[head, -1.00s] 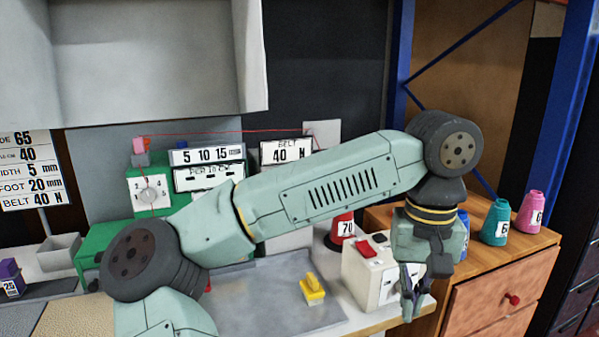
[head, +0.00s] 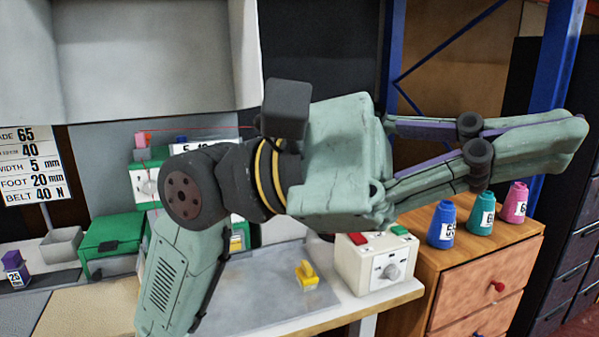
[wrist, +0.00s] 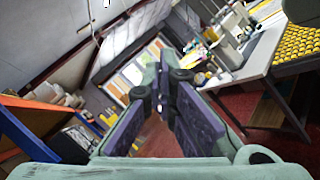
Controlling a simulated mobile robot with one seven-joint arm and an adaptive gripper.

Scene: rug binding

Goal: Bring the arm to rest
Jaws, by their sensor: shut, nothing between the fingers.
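My gripper (head: 570,138) is raised in front of the workbench and points to the right in the head view. Its fingers lie close together at the tips and hold nothing. In the wrist view my gripper (wrist: 165,100) points out over the room, with red floor beyond the fingers and no object between them. My arm rises from the lower left and hides part of the bench, the green machine and the signs behind it.
A white control box (head: 372,268) with red and green buttons stands at the bench's right end. Blue (head: 441,225), teal (head: 480,214) and pink (head: 515,203) cones stand on the wooden cabinet (head: 470,275). A blue rack post (head: 553,75) stands behind my gripper.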

